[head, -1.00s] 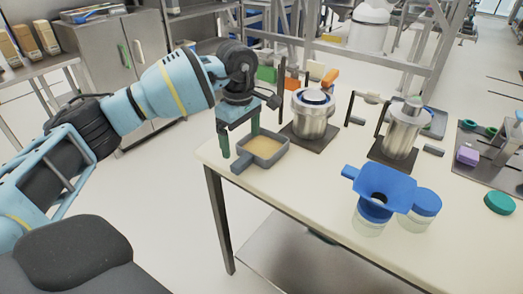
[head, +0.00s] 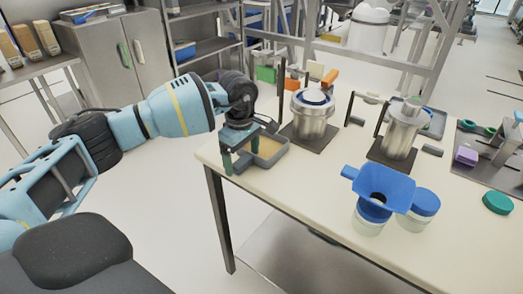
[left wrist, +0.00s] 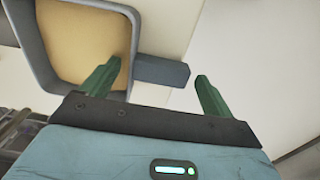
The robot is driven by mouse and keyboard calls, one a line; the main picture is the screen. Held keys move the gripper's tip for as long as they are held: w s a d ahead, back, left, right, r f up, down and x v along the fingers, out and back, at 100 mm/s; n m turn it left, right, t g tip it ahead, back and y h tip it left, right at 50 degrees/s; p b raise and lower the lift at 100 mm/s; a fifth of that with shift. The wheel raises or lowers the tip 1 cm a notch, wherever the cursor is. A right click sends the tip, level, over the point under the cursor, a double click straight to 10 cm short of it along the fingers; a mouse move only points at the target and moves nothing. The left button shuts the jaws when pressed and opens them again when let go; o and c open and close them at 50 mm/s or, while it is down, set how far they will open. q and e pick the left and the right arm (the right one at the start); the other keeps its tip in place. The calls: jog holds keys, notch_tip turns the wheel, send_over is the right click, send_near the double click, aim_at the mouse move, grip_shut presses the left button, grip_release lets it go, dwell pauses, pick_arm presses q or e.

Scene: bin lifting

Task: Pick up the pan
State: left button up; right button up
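The pan (head: 273,162) is a grey, square, shallow dish with tan contents, lying level on the near left part of the table. My left gripper (head: 241,155) is over its handle side, fingers pointing down, and hides most of the handle in the head view. In the left wrist view the pan (left wrist: 40,45) is at upper left, and its dark handle (left wrist: 163,71) lies between the two spread green fingers (left wrist: 157,70). Gaps show between the handle and the right finger. The left finger overlaps the pan's rim in the picture. My right gripper is not in view.
On the table (head: 305,185), a metal pot (head: 313,118) stands on a dark plate just right of the pan. A second metal vessel (head: 401,135) is farther right. The table's left edge is close to the pan.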

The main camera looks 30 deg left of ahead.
pick_arm(q)
jog(key=c, duration=0.9)
jog(key=shift+r, duration=0.2)
jog(key=shift+r, duration=0.65)
jog(key=shift+s+d+r, duration=0.1)
jog(key=shift+d+r, duration=0.05)
jog(key=shift+r, duration=0.35)
jog(key=shift+s+d+r, duration=0.1)
jog(key=shift+d+r, duration=0.05)
jog(key=shift+r, duration=0.35)
jog(key=s+d, duration=0.3)
jog(key=d, duration=0.1)
jog(key=s+d+r, duration=0.1)
jog(key=s+d, duration=0.2)
jog(key=d, duration=0.1)
jog(key=s+d+b, duration=0.1)
jog(key=s+d, duration=0.2)
jog(key=d, duration=0.1)
jog(key=shift+s+r, duration=0.2)
jog(key=shift+s, duration=0.1)
